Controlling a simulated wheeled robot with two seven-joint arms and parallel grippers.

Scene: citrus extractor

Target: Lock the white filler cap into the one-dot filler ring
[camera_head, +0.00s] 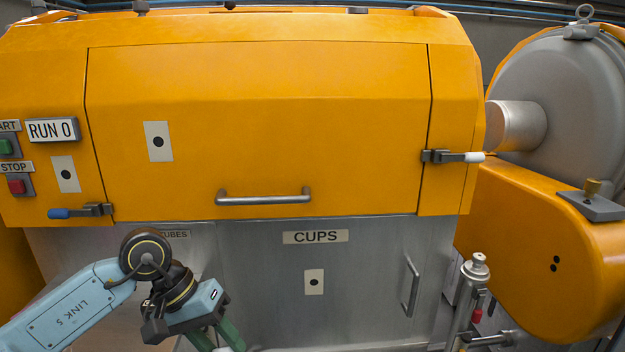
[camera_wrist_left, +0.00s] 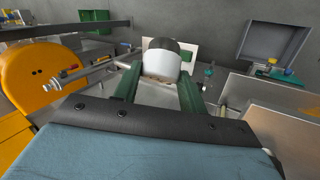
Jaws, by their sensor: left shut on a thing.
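My left gripper (camera_head: 228,340) is low in the head view, in front of the grey lower panels, with its fingertips at the bottom edge. In the left wrist view its two green fingers (camera_wrist_left: 159,88) are shut on a white rounded piece with a dark top, which I take to be the white filler cap (camera_wrist_left: 160,64). I cannot make out a one-dot filler ring for certain in either view. My right gripper is not in view.
The orange machine cover (camera_head: 265,120) fills the head view, above a grey CUPS door (camera_head: 350,265). An upright metal fitting (camera_head: 474,268) with a red part stands at right. The orange housing (camera_head: 545,255) beside it bears two black dots. One-dot plates (camera_head: 158,141) mark the panels.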

